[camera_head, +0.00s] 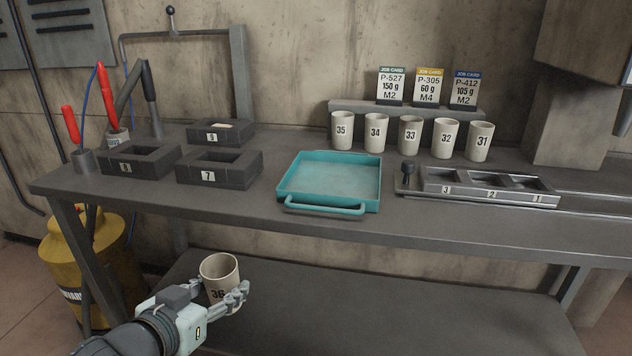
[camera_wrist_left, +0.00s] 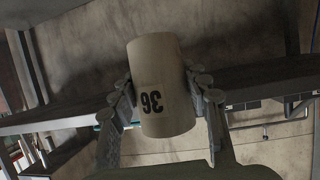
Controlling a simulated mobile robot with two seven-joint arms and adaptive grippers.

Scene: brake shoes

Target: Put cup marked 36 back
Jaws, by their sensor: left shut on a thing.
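The cup marked 36 (camera_head: 220,271) is cream coloured and upright in the head view, at the lower left in front of the workbench. My left gripper (camera_head: 222,295) is shut on it, with a finger on each side. In the left wrist view the cup (camera_wrist_left: 160,72) shows between the fingers of my left gripper (camera_wrist_left: 160,90), its number upside down. Cups marked 35 (camera_head: 342,137), 34 (camera_head: 375,138), 33 (camera_head: 410,140), 32 (camera_head: 444,146) and 31 (camera_head: 479,148) stand in a row on the bench. My right gripper is not in view.
A teal tray (camera_head: 330,176) lies mid-bench. Dark bins 8 (camera_head: 125,168), 7 (camera_head: 208,178) and 9 (camera_head: 197,135) stand to its left. A rack with bins 3, 2 and 1 (camera_head: 490,194) is to its right. Job cards stand on a ledge (camera_head: 350,106). A lower shelf (camera_head: 400,310) looks clear.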

